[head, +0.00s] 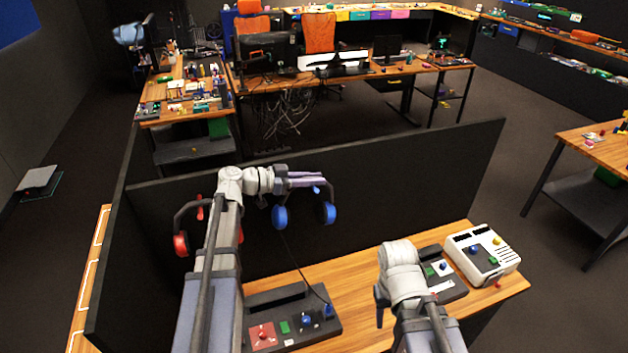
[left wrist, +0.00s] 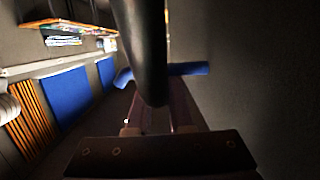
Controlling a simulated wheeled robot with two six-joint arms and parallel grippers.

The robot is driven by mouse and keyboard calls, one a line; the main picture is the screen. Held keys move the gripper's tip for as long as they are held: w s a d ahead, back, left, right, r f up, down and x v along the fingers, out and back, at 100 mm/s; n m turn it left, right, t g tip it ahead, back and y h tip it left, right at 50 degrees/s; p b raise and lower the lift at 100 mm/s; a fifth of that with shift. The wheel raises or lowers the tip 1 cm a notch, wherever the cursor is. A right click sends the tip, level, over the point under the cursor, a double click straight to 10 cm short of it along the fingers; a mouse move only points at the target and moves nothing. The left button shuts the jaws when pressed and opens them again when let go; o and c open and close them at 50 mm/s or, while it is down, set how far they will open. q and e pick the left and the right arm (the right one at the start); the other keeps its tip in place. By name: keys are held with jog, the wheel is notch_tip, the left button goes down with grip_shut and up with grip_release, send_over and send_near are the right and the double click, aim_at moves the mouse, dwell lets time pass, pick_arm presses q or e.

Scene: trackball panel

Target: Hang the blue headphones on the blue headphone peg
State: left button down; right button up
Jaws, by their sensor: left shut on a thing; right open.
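The blue headphones have a dark band and two blue ear cups (head: 280,216), which hang down in front of the black panel. My left gripper (head: 318,180) is shut on their band near the panel's top edge. The dark band (left wrist: 145,50) fills the upper middle of the left wrist view, between my fingers. A small blue piece, which looks like the blue peg (head: 316,189), shows beside the gripper. In the left wrist view a blue bar (left wrist: 188,70) crosses behind the band. I cannot tell whether band and peg touch. My right gripper (head: 380,300) is open, low over the desk.
Red headphones (head: 182,243) hang at the panel's left, by a red peg (head: 200,207). The black panel (head: 420,170) stands behind the wooden desk (head: 350,300). A dark control box (head: 275,335) and a white box (head: 483,254) stand on the desk. A thin cable runs down.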

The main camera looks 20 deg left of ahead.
dwell(0.3)
pick_arm(q)
jog(key=c, duration=0.7)
grip_release()
jog(key=shift+p+v, duration=0.75)
jog(key=shift+v, duration=3.05)
